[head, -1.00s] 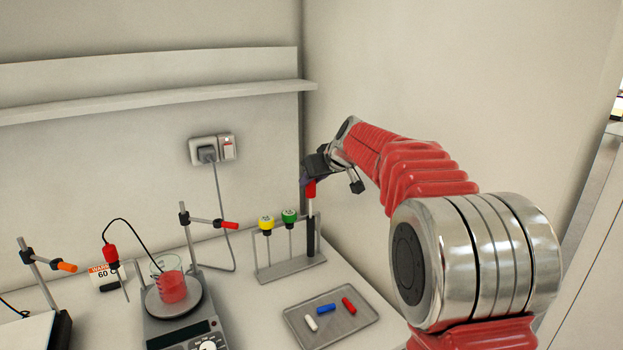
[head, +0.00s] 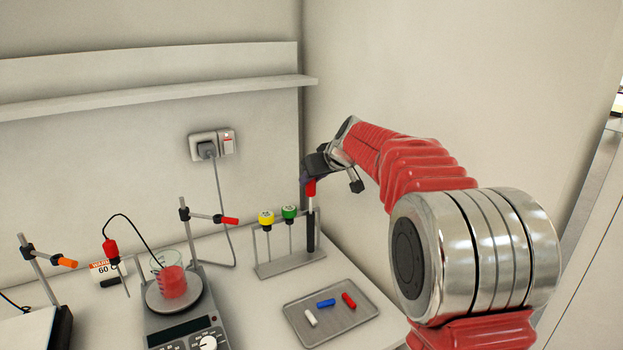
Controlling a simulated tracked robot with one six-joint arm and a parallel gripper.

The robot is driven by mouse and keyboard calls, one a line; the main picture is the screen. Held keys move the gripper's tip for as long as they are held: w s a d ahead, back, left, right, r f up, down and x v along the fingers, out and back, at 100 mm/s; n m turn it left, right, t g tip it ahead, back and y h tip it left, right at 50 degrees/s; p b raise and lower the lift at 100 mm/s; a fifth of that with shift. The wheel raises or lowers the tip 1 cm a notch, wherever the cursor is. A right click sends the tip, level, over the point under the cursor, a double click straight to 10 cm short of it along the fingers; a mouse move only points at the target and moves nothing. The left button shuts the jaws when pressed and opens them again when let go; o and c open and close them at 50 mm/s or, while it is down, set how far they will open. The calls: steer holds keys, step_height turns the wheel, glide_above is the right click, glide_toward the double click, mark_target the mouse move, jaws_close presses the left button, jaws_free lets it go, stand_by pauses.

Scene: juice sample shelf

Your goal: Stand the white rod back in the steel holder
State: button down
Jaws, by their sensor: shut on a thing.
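My gripper (head: 312,170) is above the right end of the steel holder (head: 292,266) and is shut on the white rod (head: 311,203). Only a short white length shows, below a red top part (head: 310,188). Directly under it is a dark upright sleeve (head: 310,234) at the holder's right end. The rod looks upright and in line with the sleeve. I cannot tell how deep its lower end sits. The fingertips are small and partly hidden by the wrist.
A yellow-topped rod (head: 266,219) and a green-topped rod (head: 289,213) stand in the holder. A grey tray (head: 345,323) in front holds white, blue and red bars. A hotplate (head: 185,325) with a beaker (head: 171,282) is left. Walls are close behind and right.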

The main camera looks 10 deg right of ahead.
steer(key=shift+f, duration=0.6)
stand_by(0.4)
steer(key=c, duration=1.4)
jaws_free()
steer(key=shift+c, duration=0.2)
steer(key=shift+s+r, duration=0.1)
steer(key=v, duration=1.3)
steer(key=shift+s+d, duration=0.15)
steer(key=shift+s, duration=0.05)
steer(key=shift+r, duration=0.1)
